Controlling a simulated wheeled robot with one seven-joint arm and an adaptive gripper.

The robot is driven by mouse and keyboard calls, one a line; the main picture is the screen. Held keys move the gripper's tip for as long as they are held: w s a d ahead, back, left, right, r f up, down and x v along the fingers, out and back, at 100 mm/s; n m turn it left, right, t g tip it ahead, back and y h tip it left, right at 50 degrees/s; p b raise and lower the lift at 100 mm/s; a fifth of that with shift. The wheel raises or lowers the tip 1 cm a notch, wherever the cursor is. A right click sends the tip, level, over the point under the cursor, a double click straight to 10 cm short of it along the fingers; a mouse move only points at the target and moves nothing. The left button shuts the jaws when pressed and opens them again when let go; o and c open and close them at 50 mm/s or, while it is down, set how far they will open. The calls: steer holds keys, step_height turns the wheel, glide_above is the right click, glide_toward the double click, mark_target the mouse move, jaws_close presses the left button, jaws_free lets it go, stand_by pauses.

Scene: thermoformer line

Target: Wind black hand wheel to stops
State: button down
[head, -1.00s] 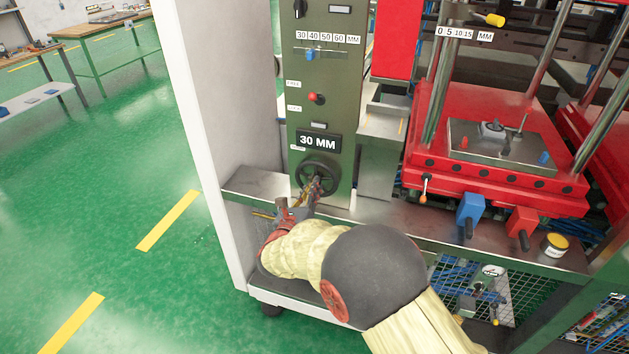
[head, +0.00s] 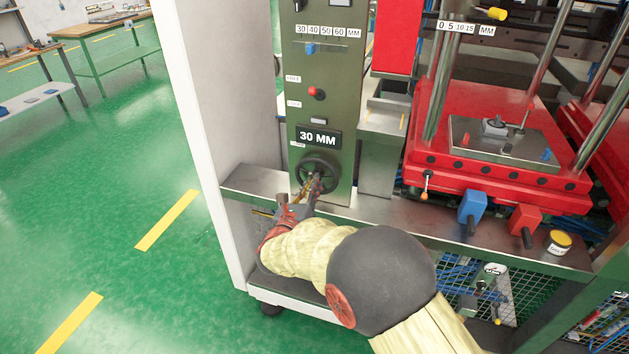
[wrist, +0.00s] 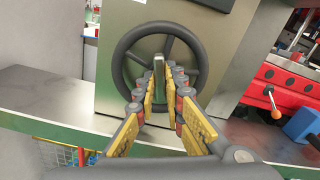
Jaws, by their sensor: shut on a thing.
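The black hand wheel (head: 302,163) is on the lower part of the green control panel (head: 343,110), under a display (head: 318,138) that reads 30 MM. In the wrist view the wheel (wrist: 122,54) faces me, with its rim and some spokes visible. My gripper (head: 316,180) is at the lower front of the wheel. In the wrist view my gripper (wrist: 158,82) has its fingers on either side of a short grey handle (wrist: 158,64) standing out from the wheel, and is shut on it. The fingers hide the wheel's lower part.
A blue pointer (head: 310,48) sits near the 30 end of a 30 to 60 MM scale (head: 327,31). A red-knobbed lever (head: 317,93) is above the display. A steel ledge (head: 390,216) runs below the wheel. Blue (head: 472,206) and red (head: 525,220) blocks are at right.

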steer(key=shift+f+m+b, duration=0.15)
steer(key=shift+m+b, duration=0.85)
steer(key=shift+b, duration=1.65)
steer(key=shift+m, duration=1.4)
steer(key=m, duration=0.3)
